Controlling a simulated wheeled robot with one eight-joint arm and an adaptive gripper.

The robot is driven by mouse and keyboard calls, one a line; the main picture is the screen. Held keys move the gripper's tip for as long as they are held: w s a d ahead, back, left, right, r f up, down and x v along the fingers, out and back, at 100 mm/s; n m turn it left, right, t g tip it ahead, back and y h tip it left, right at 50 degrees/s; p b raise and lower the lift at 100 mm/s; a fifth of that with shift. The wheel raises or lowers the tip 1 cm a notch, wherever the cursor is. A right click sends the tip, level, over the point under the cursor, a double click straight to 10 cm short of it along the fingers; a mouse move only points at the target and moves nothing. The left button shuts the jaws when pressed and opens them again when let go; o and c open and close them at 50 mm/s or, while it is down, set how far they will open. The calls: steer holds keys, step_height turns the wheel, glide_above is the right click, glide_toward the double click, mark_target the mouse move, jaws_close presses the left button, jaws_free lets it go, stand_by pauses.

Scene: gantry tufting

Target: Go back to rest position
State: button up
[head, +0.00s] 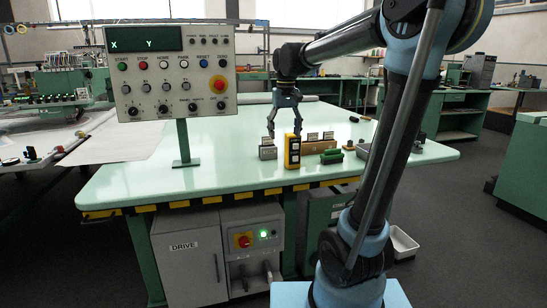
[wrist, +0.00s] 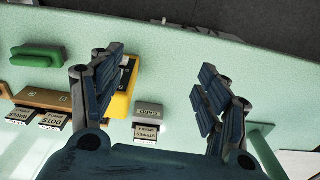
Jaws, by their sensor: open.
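My gripper (head: 284,132) hangs above the table, fingers pointing down, behind the yellow box and near a small grey card holder (head: 268,149). In the wrist view my gripper (wrist: 160,68) has its two fingers spread wide with nothing between them. The grey holder (wrist: 148,111) shows below that gap, with a card reading STRIPES at it. The yellow box (head: 292,152) stands upright at the table's front edge; in the wrist view it (wrist: 125,98) is partly hidden by the left finger.
A brown rack (wrist: 45,97) with cards including DOTS and WAVE stands left of the yellow box in the wrist view. A green block (head: 331,156) lies beside it. A control panel (head: 180,75) on a post rises at left. The green tabletop (head: 215,165) between is clear.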

steer(key=s+d+f+m+t, duration=0.1)
steer(key=s+d+f, duration=0.6)
steer(key=s+f, duration=0.4)
steer(key=s+d+f+m, duration=0.1)
steer(key=s+d+f, duration=0.7)
steer(key=s+f, duration=0.4)
steer(key=shift+s+t, duration=0.4)
steer(key=shift+s, duration=0.75)
steer(key=shift+a, duration=0.1)
steer(key=shift+w+f, duration=0.15)
steer(key=shift+w, duration=0.3)
